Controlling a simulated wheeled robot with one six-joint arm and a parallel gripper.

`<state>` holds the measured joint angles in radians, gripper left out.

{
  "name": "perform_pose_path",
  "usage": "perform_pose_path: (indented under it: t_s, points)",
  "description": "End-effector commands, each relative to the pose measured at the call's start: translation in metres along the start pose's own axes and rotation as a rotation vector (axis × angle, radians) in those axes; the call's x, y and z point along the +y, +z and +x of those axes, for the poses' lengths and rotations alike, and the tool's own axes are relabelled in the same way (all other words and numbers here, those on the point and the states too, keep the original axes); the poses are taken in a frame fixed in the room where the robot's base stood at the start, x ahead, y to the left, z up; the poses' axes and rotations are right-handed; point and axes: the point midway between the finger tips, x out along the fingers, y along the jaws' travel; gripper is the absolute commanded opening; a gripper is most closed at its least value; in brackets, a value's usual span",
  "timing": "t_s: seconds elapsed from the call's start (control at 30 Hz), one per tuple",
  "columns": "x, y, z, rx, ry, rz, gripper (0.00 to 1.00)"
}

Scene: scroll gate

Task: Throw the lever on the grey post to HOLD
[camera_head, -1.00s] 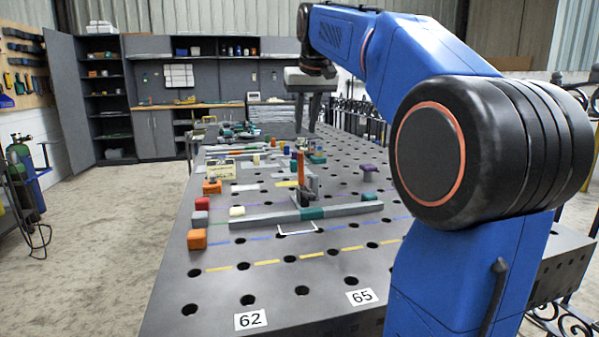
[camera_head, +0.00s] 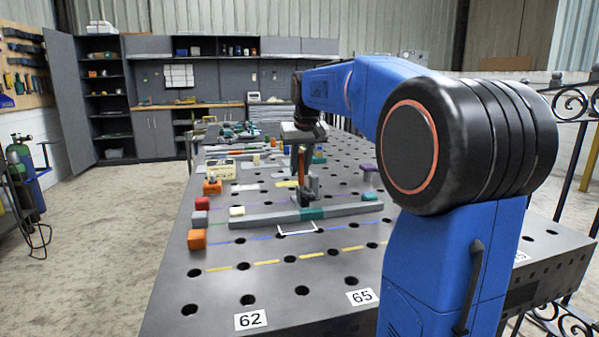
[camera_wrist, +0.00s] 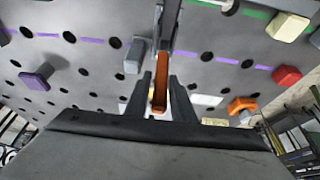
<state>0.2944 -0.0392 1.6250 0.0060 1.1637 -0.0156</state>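The lever is an orange-brown upright handle (camera_head: 301,162) on the grey post (camera_head: 309,187) in the middle of the table. In the wrist view the handle (camera_wrist: 160,88) stands between my two fingers, and the grey post (camera_wrist: 167,28) is beyond it. My gripper (camera_wrist: 160,76) is over the handle with a finger on each side. It looks open, with narrow gaps beside the handle; contact is not clear. In the head view my gripper (camera_head: 302,168) points down and partly covers the lever. No HOLD lettering is readable.
A long grey bar (camera_head: 255,217) with a green section lies in front of the post. Red (camera_head: 202,203) and orange (camera_head: 197,239) blocks stand at left, a purple knob (camera_head: 369,171) at right. The perforated table (camera_head: 270,275) is clear in front.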

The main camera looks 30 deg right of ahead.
Motion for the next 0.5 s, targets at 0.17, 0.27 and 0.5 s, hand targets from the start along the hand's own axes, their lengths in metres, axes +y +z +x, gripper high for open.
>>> perform_pose_path:
  t_s: [0.17,0.27,0.5]
  points:
    - [0.0,0.0,0.015,-0.001,0.0,0.0,0.22]
    - [0.0,0.0,0.018,0.0,0.0,0.0,0.22]
    - [0.0,0.0,0.018,0.001,0.0,0.0,0.22]
